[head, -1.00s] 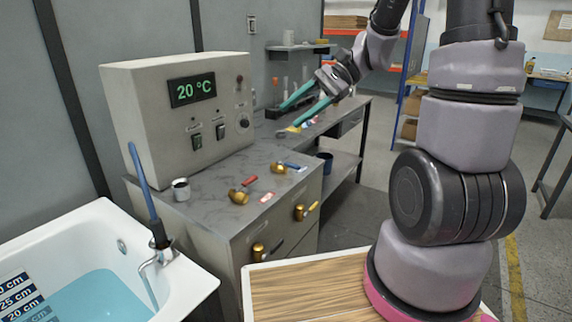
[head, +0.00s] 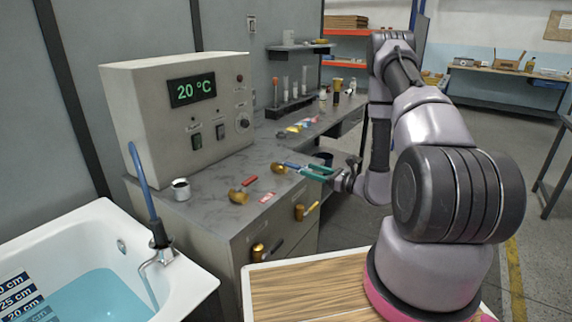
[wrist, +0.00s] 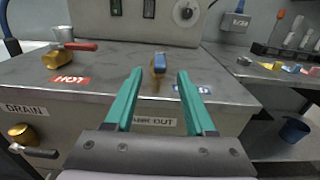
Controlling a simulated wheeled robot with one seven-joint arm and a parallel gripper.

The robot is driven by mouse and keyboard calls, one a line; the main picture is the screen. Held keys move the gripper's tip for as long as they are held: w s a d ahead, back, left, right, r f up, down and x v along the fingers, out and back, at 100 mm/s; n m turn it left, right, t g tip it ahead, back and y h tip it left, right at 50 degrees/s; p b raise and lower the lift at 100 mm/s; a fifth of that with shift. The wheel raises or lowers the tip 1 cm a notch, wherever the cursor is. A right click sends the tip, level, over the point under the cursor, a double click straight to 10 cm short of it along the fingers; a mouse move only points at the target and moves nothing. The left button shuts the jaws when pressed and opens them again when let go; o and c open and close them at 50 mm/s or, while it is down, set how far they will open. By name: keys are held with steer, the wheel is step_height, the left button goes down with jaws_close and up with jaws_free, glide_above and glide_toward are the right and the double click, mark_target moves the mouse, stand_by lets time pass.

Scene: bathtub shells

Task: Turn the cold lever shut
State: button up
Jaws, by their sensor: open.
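The cold lever (head: 291,165) is a blue handle on a brass valve (head: 279,168) on the grey countertop. In the wrist view the blue handle (wrist: 160,61) appears nearly end-on, with the brass body behind and below it. My gripper (head: 308,171) has teal fingers, open and level with the counter, just right of the lever in the head view. In the wrist view my gripper (wrist: 160,74) has one finger on each side of the lever, with visible gaps. I cannot tell whether the fingertips reach past the handle. My right finger partly hides the blue label (wrist: 192,89).
The red-handled hot valve (head: 238,194) stands nearby to the left, beside a metal cup (head: 181,189). Brass valves (head: 258,251) project from the cabinet front. A control box (head: 180,110) reading 20 °C stands behind. The bathtub (head: 105,215) holds water at left.

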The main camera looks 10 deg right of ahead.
mark_target(281, 161)
steer(key=x, duration=1)
steer(key=shift+w+a+f, duration=0.1)
steer(key=shift+w+a, duration=0.15)
steer(key=shift+c, duration=0.3)
jaws_close()
stand_by(0.8)
